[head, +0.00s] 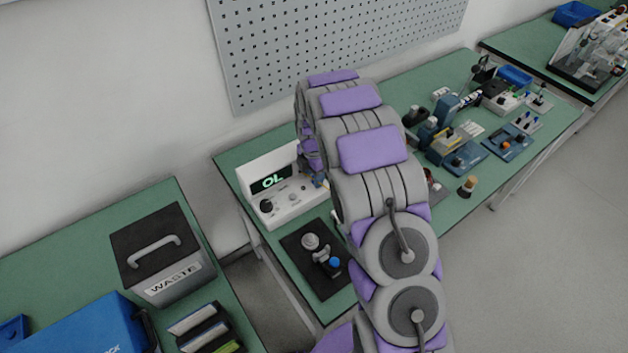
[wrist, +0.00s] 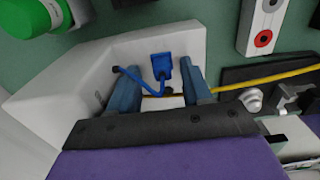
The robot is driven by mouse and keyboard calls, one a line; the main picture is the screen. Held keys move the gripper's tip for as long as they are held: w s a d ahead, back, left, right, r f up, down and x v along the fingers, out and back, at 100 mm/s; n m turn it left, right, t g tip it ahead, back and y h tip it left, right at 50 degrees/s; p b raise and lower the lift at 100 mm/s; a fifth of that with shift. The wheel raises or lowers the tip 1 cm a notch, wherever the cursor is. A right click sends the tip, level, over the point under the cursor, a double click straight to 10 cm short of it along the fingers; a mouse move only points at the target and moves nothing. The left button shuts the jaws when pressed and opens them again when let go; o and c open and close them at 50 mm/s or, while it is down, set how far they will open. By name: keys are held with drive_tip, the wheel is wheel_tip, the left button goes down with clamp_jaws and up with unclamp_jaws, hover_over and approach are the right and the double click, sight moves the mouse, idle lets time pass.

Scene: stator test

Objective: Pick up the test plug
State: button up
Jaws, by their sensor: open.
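A blue plug-like piece (wrist: 163,66) with a thin blue lead sits against the white housing (wrist: 222,22) in the wrist view; I take it for the test plug, though no label shows. My gripper (wrist: 158,74) is open, its two blue-grey fingers on either side of the blue piece in the picture. I cannot tell whether either finger touches it. A dark part and a yellow cable (wrist: 265,79) show lower down near the fingers. In the head view, the white tester (head: 280,187) reads "OL"; my arm hides most of the gripper and the plug there.
A black fixture plate (head: 317,280) with a blue knob stands in front of the tester. A grey waste bin (head: 162,255) is on the left bench. Small devices crowd the bench right of my arm. A green-capped cylinder (wrist: 28,18) is at upper left in the wrist view.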

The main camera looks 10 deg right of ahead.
drive_tip(key=shift+a, duration=0.1)
drive_tip(key=shift+d, duration=0.75)
drive_tip(key=c, duration=0.5)
drive_tip(key=shift+c, duration=0.8)
drive_tip(key=shift+a, duration=0.2)
clamp_jaws()
drive_tip(key=shift+a, duration=0.15)
drive_tip(key=shift+r, duration=0.1)
